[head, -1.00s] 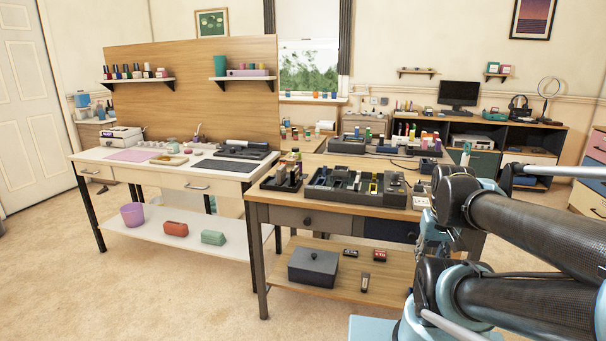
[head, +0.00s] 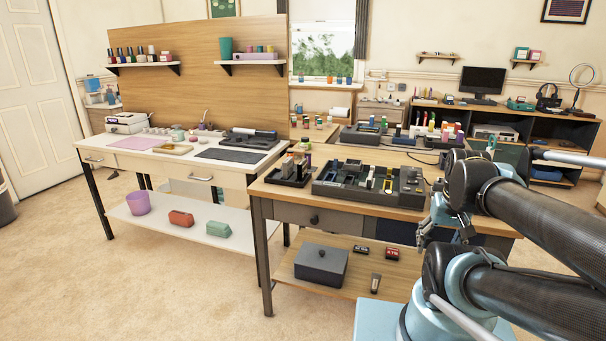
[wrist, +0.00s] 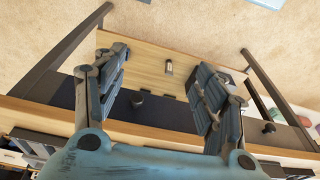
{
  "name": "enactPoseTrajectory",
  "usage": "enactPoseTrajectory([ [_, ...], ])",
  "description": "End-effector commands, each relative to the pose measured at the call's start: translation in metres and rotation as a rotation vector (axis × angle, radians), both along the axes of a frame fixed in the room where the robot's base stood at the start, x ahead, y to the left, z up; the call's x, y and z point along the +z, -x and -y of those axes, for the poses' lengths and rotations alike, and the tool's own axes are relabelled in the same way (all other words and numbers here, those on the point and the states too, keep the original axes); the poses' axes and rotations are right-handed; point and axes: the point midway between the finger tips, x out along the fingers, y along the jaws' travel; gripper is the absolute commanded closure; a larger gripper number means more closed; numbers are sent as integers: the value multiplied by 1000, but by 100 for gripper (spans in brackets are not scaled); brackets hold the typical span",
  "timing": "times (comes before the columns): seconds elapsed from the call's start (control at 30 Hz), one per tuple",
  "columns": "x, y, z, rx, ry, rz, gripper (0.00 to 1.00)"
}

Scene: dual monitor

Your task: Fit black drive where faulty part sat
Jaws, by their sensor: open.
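On the lower shelf of the wooden workbench lie small blocks: a black one (head: 361,250), a black-and-red one (head: 392,254), and an upright-looking dark one with a pale end (head: 375,283). I cannot tell which is the black drive. My gripper (wrist: 160,66) is open and empty.
The wooden bench top (head: 278,191) has drawers below its front edge, above the lower shelf. A dark lidded box (head: 321,263) stands at the shelf's left. A tray of small parts (head: 290,171) is beside the slotted unit. The carpet in front (head: 200,290) is clear.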

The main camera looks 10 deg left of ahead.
Motion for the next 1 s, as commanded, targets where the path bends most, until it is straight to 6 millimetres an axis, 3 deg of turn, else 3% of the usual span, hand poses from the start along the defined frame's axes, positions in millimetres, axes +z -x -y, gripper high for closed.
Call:
enactPoseTrajectory([
  [0.47,47,-85,-86,-401,-397,-84,18],
  [1.0,90,-198,-195,-893,-840,-423,18],
])
